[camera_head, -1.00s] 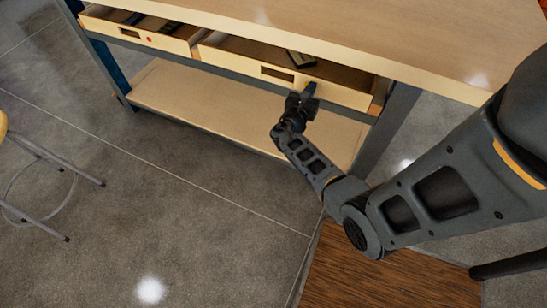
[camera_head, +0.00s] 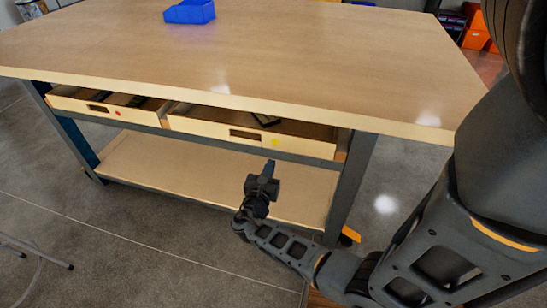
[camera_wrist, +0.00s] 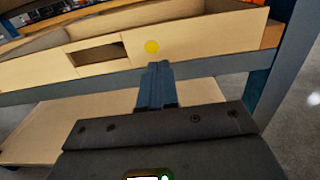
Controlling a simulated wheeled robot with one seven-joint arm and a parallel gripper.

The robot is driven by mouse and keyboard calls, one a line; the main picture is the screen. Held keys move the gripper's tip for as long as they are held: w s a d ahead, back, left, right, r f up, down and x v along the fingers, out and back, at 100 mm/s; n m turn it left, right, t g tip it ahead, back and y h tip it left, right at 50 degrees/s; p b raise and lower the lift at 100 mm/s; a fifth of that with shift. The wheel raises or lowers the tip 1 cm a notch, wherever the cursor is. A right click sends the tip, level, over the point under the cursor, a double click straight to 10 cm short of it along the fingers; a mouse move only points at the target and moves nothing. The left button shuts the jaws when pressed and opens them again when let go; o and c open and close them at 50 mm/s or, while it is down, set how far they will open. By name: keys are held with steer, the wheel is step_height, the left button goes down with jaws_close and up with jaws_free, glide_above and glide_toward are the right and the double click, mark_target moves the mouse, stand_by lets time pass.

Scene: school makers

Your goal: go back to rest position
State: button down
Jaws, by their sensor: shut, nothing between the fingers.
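My gripper (camera_head: 268,170) is shut and empty, in front of the workbench and a little below the right drawer (camera_head: 207,130). In the wrist view its fingers (camera_wrist: 156,72) are together and point at the front of that drawer, which has a yellow dot (camera_wrist: 152,46) and a dark handle slot. The drawer stands partly open, with a dark item (camera_head: 266,120) inside. My arm reaches in from the right of the head view. Whether the fingertips touch the drawer front is hard to tell, but they look apart from it in the head view.
The left drawer (camera_head: 72,104), with a red dot, is also partly open. The workbench top (camera_head: 300,65) carries a blue bin (camera_head: 189,12). A lower shelf (camera_head: 160,165) runs beneath. A stool's legs (camera_head: 35,255) stand at the left. The floor (camera_head: 140,235) in front is clear.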

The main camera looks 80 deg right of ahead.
steer(key=shift+w+a, duration=0.15)
steer(key=shift+a, duration=1.7)
steer(key=s+a+f+m+t+y, duration=0.2)
steer(key=s+a+f+t+y, duration=0.35)
steer(key=a, duration=0.25)
steer(key=s+a+r+m+t+y, duration=0.1)
steer(key=s+a+m+t+y, duration=0.15)
steer(key=a, duration=0.35)
steer(key=s+a+r+m+t+y, duration=0.1)
steer(key=s+a+m+y, duration=0.1)
steer(key=a+y, duration=0.3)
steer(key=s+a+r+m+t+y, duration=0.1)
steer(key=a+r+m+t, duration=0.1)
steer(key=r, duration=0.6)
steer(key=s+a+r+m+t+y, duration=0.1)
steer(key=a+r+m+t+y, duration=0.1)
steer(key=a+r+m, duration=0.3)
steer(key=s+a+r+m+t+y, duration=0.2)
steer(key=a+r, duration=0.5)
steer(key=r, duration=0.6)
steer(key=shift+a+m+t, duration=0.2)
steer(key=shift+m+t, duration=0.3)
steer(key=shift+m, duration=0.45)
